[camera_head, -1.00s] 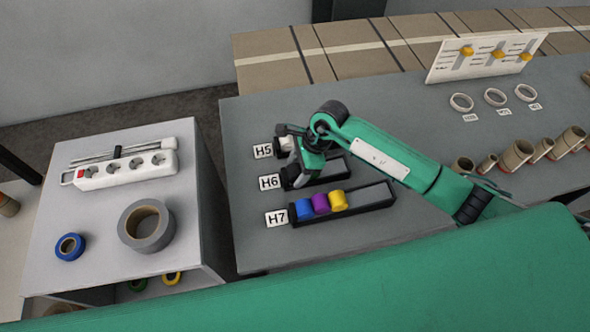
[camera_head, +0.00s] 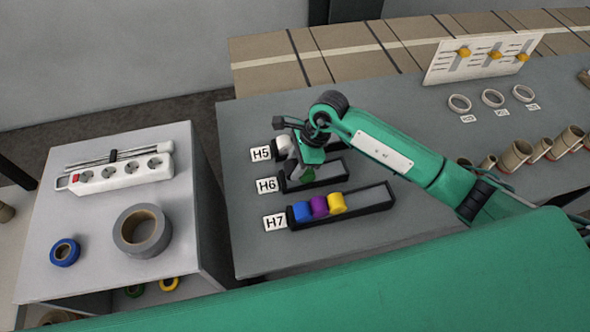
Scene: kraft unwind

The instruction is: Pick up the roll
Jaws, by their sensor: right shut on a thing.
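My right gripper (camera_head: 296,168) reaches down over the black H6 rack (camera_head: 330,172). It is shut on a small roll, which is mostly hidden by the fingers; a dark green patch (camera_head: 308,174) shows beside them, and I cannot tell whether it is clear of the rack. A white roll (camera_head: 282,143) sits at the left end of the H5 rack, just behind the gripper. Blue (camera_head: 302,211), purple (camera_head: 319,206) and yellow (camera_head: 337,203) rolls lie in a row in the H7 rack (camera_head: 372,199). My left gripper is not in view.
A side table at left holds a power strip (camera_head: 122,174), a large grey tape roll (camera_head: 142,231) and a blue tape roll (camera_head: 65,252). White rings (camera_head: 492,97), a slider board (camera_head: 484,58) and cardboard tubes (camera_head: 515,155) stand on the right of the grey bench (camera_head: 245,240).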

